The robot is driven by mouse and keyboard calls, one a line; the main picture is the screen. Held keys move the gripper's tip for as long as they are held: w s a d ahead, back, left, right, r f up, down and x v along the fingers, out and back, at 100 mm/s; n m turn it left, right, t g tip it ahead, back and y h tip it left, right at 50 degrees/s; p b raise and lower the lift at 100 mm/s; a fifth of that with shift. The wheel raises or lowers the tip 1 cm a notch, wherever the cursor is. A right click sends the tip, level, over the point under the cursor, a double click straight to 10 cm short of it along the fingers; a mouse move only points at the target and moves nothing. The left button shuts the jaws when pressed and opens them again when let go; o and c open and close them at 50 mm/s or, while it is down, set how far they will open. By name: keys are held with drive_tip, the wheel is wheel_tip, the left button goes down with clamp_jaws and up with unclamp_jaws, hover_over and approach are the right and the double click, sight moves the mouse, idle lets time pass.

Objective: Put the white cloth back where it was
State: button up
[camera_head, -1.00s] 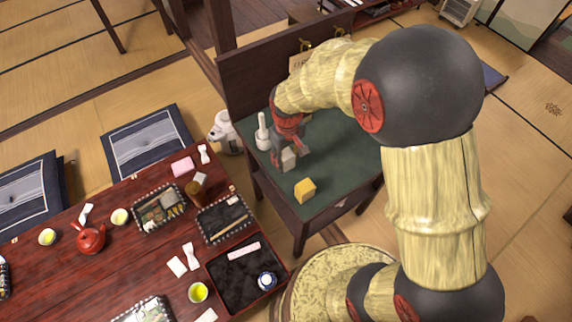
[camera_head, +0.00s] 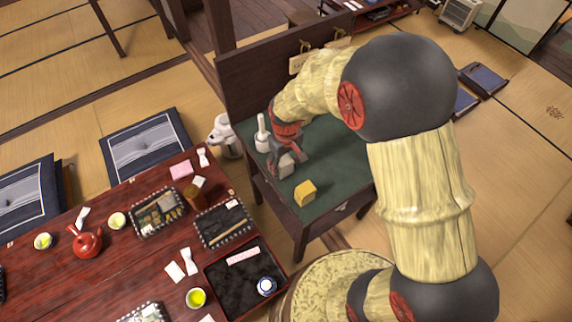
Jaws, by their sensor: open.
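A small pale grey-white block-like piece (camera_head: 287,167), which may be the folded white cloth, is on the green-topped side table (camera_head: 335,165). My gripper (camera_head: 287,161) is low over the table with its fingers apart at this piece. I cannot tell whether the fingers touch it. A yellow block (camera_head: 305,193) lies nearer the table's front edge, apart from the gripper. A white bottle-like item with a narrow neck (camera_head: 262,134) stands just left of the gripper. My arm hides part of the table's right side.
The red low table (camera_head: 130,262) at the left holds trays, a red teapot (camera_head: 87,242), cups, a pink piece (camera_head: 181,170) and several white pieces. A white kettle-like pot (camera_head: 226,136) stands on the floor between the tables. A dark panel (camera_head: 250,80) rises behind the side table.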

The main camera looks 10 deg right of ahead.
drive_tip(key=shift+r, duration=0.15)
wheel_tip(320, 180, up, 12)
drive_tip(key=p, duration=0.4)
wheel_tip(320, 180, up, 6)
drive_tip(key=t, duration=0.1)
hover_over(286, 163)
drive_tip(key=s+d, duration=0.1)
drive_tip(key=d, duration=0.1)
drive_tip(key=s+d+r+m+t, duration=0.2)
drive_tip(key=s+d+r, duration=0.1)
drive_tip(key=s+r, duration=0.5)
drive_tip(key=s+d+r+m+t, duration=0.2)
drive_tip(key=s+d+r, duration=0.2)
drive_tip(key=s+r, duration=0.3)
drive_tip(key=shift+s+d+r+m+t, duration=0.3)
drive_tip(key=shift+s+r, duration=0.1)
drive_tip(key=shift+s, duration=0.75)
